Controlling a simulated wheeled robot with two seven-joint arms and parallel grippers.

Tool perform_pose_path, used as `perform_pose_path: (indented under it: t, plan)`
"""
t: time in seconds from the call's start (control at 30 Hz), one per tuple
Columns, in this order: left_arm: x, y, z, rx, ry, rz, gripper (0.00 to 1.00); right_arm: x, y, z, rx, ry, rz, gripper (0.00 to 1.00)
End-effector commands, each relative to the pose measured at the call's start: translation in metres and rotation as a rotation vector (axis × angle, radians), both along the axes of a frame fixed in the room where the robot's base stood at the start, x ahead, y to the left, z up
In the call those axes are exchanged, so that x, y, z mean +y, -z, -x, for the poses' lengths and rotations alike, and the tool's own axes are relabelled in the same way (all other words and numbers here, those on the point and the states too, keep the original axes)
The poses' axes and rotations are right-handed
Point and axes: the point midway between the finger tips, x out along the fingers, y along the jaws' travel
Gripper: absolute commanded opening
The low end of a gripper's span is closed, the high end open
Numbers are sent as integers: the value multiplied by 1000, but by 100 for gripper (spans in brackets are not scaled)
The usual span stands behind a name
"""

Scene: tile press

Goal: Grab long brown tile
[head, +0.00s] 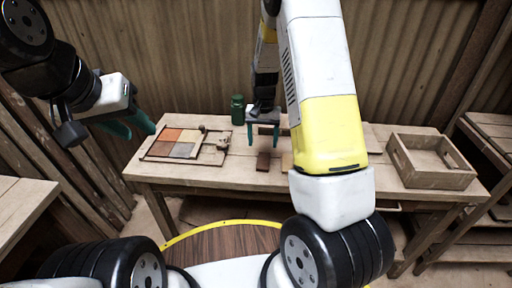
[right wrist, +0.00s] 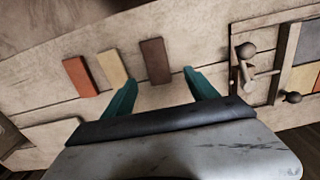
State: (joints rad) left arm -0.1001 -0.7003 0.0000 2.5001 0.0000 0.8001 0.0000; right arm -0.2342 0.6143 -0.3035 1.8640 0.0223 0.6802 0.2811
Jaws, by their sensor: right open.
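The long brown tile (head: 263,161) lies on the table below my right gripper. In the right wrist view the brown tile (right wrist: 155,60) is dark reddish-brown and lies just beyond the fingertips, in line with the gap between them. My right gripper (head: 263,143) is open and empty, with teal fingers pointing down; it also shows in the right wrist view (right wrist: 158,88). My left gripper (head: 141,133) is raised at the left, its teal fingers apart and empty.
A tan tile (right wrist: 112,68) and an orange tile (right wrist: 80,76) lie beside the brown one. A framed press (head: 219,160) with coloured tiles is on the table's left. A green jar (head: 238,110) stands behind. An open wooden crate (head: 440,180) is at the right.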

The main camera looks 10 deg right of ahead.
Motion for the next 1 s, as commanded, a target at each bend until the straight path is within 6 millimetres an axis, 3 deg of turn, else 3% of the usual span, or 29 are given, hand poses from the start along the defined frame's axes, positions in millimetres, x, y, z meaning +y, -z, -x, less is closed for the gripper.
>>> perform_pose_path:
  t: [0.5, 0.87, 1.0]
  plan:
    - [0, 0, 0, 0, 0, 0, 36, -4, 67, 5, 6, 0, 1, 67]
    - [0, 0, 0, 0, 0, 0, 36, -4, 77, 5, 3, 0, 1, 67]
    - [0, 0, 0, 0, 0, 0, 36, -4, 77, 5, 3, 0, 1, 40]
